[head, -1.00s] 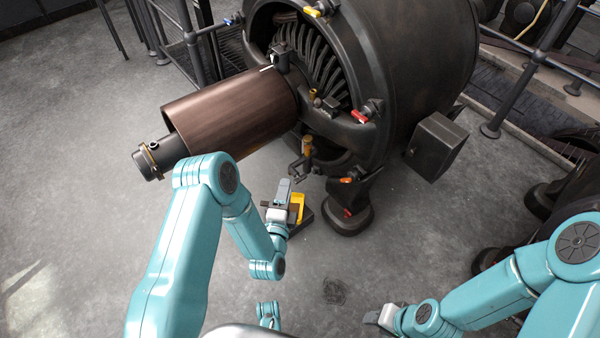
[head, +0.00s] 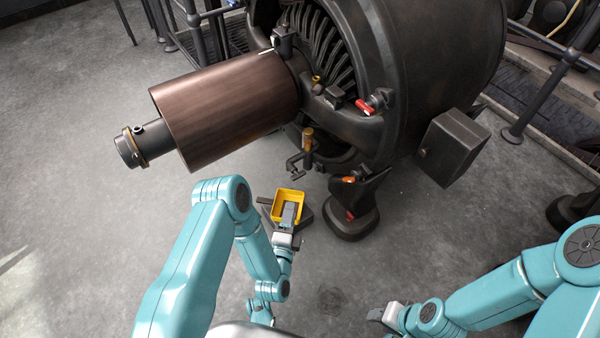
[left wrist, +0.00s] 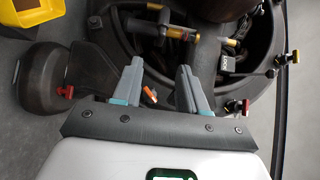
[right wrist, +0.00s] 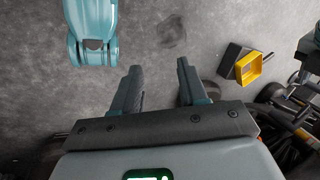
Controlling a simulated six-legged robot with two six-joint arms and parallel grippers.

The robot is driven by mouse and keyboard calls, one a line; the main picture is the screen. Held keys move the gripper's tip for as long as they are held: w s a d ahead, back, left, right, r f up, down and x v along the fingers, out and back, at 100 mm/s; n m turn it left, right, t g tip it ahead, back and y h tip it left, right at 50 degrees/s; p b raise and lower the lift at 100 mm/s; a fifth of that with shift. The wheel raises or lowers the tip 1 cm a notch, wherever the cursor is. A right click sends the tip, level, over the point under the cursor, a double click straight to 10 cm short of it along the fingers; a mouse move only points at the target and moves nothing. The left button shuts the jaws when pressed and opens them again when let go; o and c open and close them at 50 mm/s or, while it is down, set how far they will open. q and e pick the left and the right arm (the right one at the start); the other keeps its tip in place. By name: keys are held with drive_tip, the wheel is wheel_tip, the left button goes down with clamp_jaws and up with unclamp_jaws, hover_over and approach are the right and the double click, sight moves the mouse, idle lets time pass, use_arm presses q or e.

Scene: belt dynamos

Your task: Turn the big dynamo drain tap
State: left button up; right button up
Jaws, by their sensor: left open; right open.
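The big dynamo (head: 400,70) is a dark drum with several small coloured taps. An orange-handled tap (head: 349,180) and a red-handled tap (head: 350,215) sit low, by its front foot. Another red-handled tap (head: 365,107) is higher on the rim. I cannot tell which one is the drain tap. My left gripper (head: 290,213) is open and empty, left of the foot. In the left wrist view its fingers (left wrist: 160,67) point at the dynamo, with an orange handle (left wrist: 150,96) showing between them. My right gripper (head: 378,314) is open and empty, far from the taps; its fingers (right wrist: 159,68) face bare floor.
A yellow tray (head: 276,208) on a dark base stands right behind my left gripper. A brown cylinder on a shaft (head: 225,100) juts left from the dynamo. A dark box (head: 452,148) hangs at its right. Railings (head: 560,70) stand at the right. The floor at left is clear.

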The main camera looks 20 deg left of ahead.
sight(299, 172)
use_arm(q)
drive_tip(key=w+b, duration=0.2)
drive_tip(key=w, duration=0.3)
drive_tip(key=w+a+b, duration=0.1)
drive_tip(key=w, duration=0.4)
drive_tip(key=w+b, duration=0.2)
drive_tip(key=w, duration=0.3)
drive_tip(key=shift+a+b, duration=0.3)
drive_tip(key=shift+a, duration=0.1)
drive_tip(key=shift+w+a+r, duration=0.1)
drive_tip(key=shift+w, duration=0.3)
use_arm(e)
drive_tip(key=w+f+t, duration=0.1)
drive_tip(key=w+f, duration=0.3)
drive_tip(key=f, duration=0.1)
drive_tip(key=shift+d+f+t, duration=0.35)
drive_tip(key=shift+f+t, duration=0.05)
use_arm(q)
clamp_jaws()
